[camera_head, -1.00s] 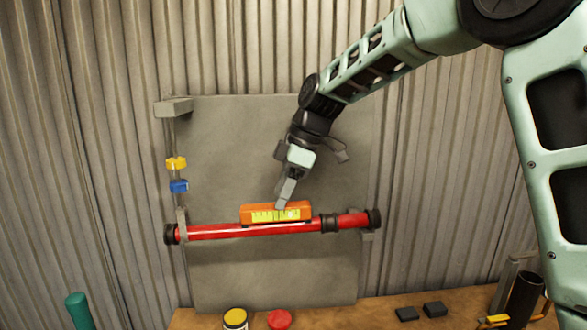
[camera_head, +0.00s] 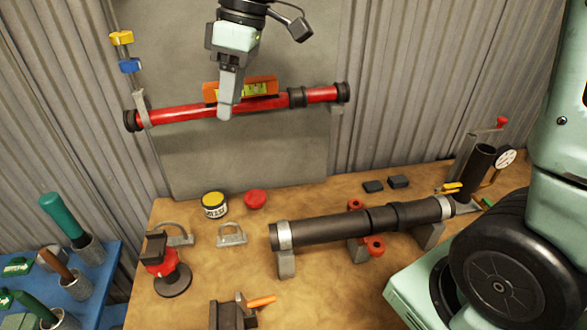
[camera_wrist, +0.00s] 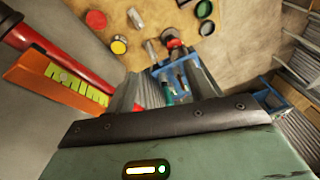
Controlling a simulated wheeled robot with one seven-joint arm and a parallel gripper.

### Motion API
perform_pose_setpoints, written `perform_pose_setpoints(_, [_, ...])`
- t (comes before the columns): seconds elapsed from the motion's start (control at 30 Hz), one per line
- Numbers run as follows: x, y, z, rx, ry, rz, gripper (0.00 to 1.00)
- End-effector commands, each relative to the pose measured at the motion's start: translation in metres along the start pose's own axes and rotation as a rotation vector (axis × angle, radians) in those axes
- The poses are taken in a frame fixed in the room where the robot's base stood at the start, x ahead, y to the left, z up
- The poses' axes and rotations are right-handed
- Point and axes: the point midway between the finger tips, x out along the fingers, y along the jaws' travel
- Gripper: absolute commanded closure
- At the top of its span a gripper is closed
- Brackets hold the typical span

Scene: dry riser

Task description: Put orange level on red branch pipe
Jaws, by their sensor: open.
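The orange level (camera_head: 262,87) with its yellow-green window lies along the top of the red branch pipe (camera_head: 180,112), in contact as far as I can see. The pipe is mounted nearly horizontally on the grey panel. My gripper (camera_head: 226,103) is open, pointing down, with a finger in front of the level and pipe, hiding part of both. In the wrist view the level (camera_wrist: 50,80) and the red pipe (camera_wrist: 65,55) lie to the left of the fingers. No object shows between the fingers. I cannot tell whether a finger touches the level.
Below is a wooden bench with a dark pipe (camera_head: 330,228) on supports, a yellow-lidded tin (camera_head: 214,205), a red cap (camera_head: 255,199) and small black blocks (camera_head: 398,181). A blue tool rack (camera_head: 95,268) stands at left. Yellow and blue clamps (camera_head: 121,38) hang left of the panel.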

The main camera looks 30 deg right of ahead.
Motion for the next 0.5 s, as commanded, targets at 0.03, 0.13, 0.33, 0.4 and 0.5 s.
perform_pose_setpoints(0.03, [0.023,-0.038,0.011,0.037,-0.041,0.001,0.46])
perform_pose_setpoints(0.13, [0.061,-0.093,0.042,0.140,-0.100,0.029,0.46])
perform_pose_setpoints(0.33, [0.105,-0.157,0.109,0.282,-0.162,0.098,0.46])
perform_pose_setpoints(0.4, [0.112,-0.166,0.124,0.310,-0.170,0.112,0.46])
perform_pose_setpoints(0.5, [0.117,-0.172,0.134,0.331,-0.173,0.124,0.46])
